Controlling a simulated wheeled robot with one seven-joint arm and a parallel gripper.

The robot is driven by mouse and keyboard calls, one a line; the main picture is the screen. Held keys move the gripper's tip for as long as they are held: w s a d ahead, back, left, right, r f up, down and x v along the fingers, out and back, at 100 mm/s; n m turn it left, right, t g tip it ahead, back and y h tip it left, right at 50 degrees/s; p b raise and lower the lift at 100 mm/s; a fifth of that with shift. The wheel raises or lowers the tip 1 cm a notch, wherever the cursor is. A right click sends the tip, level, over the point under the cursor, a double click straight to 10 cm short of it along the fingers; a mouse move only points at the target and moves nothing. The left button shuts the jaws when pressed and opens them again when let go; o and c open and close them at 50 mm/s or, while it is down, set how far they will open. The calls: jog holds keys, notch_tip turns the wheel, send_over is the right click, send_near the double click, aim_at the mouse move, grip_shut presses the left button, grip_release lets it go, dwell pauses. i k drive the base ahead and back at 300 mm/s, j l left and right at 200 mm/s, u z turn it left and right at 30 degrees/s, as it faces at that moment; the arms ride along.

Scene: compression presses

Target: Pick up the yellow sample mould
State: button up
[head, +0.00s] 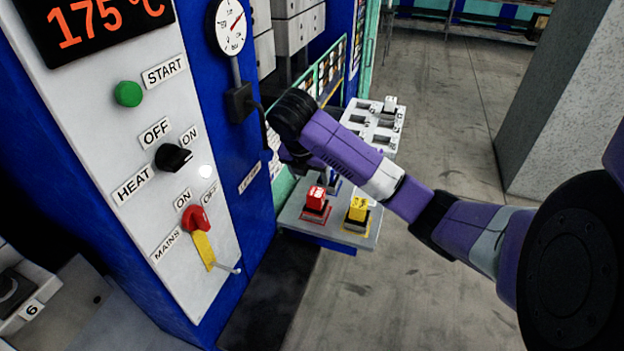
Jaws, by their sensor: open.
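The yellow sample mould (357,210) stands upright on the near right part of a grey shelf (290,213) beside the press. A red mould (316,199) stands to its left, and a blue mould (331,179) sits just behind, partly covered by my arm. My arm reaches in from the right, across and above the shelf. My gripper (303,161) hangs at the arm's far end, behind and left of the yellow mould and apart from it. It is open; its fingers are mostly hidden by my own forearm.
The press control panel (135,150) with knobs and a small lever rises close on the left. A white slotted rack (376,122) stands behind the shelf. A concrete pillar (555,100) stands at the right. The floor right of the shelf is clear.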

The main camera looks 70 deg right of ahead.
aim_at(358, 216)
jog(key=k, duration=1)
